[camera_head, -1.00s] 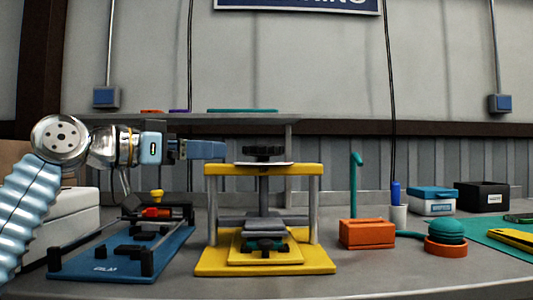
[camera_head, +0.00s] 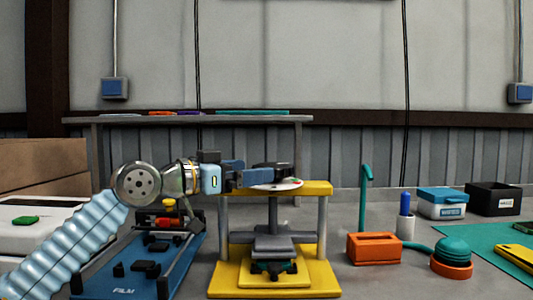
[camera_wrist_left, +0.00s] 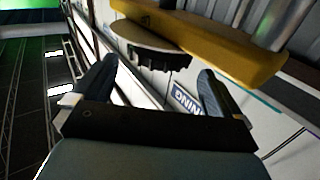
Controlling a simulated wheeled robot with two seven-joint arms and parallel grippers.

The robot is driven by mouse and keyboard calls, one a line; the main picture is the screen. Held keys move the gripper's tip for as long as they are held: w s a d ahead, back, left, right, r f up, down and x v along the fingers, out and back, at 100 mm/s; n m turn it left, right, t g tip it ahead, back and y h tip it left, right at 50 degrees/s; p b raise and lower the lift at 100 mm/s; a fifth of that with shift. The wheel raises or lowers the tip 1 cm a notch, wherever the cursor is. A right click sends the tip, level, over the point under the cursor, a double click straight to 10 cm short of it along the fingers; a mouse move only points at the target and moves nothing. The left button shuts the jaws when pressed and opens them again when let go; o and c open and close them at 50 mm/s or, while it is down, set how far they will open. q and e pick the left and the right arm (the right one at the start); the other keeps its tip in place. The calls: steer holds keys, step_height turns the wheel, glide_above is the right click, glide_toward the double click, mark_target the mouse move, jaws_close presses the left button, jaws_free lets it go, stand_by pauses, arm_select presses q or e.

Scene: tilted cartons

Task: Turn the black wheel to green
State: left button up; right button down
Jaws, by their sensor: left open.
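The black wheel (camera_head: 271,166) sits above a white dial disc (camera_head: 287,184) on top of the yellow press frame (camera_head: 318,188). A small reddish mark shows on the disc's right edge; I see no pointer or green mark there. My left gripper (camera_head: 255,174) is open at the wheel's left side, its fingers level with the wheel and partly covering the disc. In the left wrist view the knurled wheel (camera_wrist_left: 160,60) lies ahead of the open fingers (camera_wrist_left: 152,88), with nothing between them. Contact cannot be told. My right gripper is not in view.
A blue film-marked fixture (camera_head: 135,272) stands left of the press, under my left arm. To the right are an orange block (camera_head: 373,249), a teal hooked post (camera_head: 366,205) and a teal dome on an orange base (camera_head: 452,270). A shelf (camera_head: 190,120) runs behind.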

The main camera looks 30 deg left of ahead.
mark_target(266, 165)
arm_select(q)
steer(key=p+x, duration=0.1)
steer(key=x, duration=0.4)
steer(key=shift+w+d, duration=0.1)
steer(key=shift+w, duration=0.05)
steer(key=c, duration=0.8)
steer(key=shift+o, duration=0.2)
steer(key=shift+m+g+h+p, duration=0.4)
steer(key=shift+m+g+h, duration=0.4)
steer(key=shift+h, duration=0.6)
steer(key=o, duration=0.8)
steer(key=shift+c, duration=0.2)
steer(key=b+v, duration=0.3)
steer(key=v, duration=1.1)
steer(key=shift+f, duration=0.15)
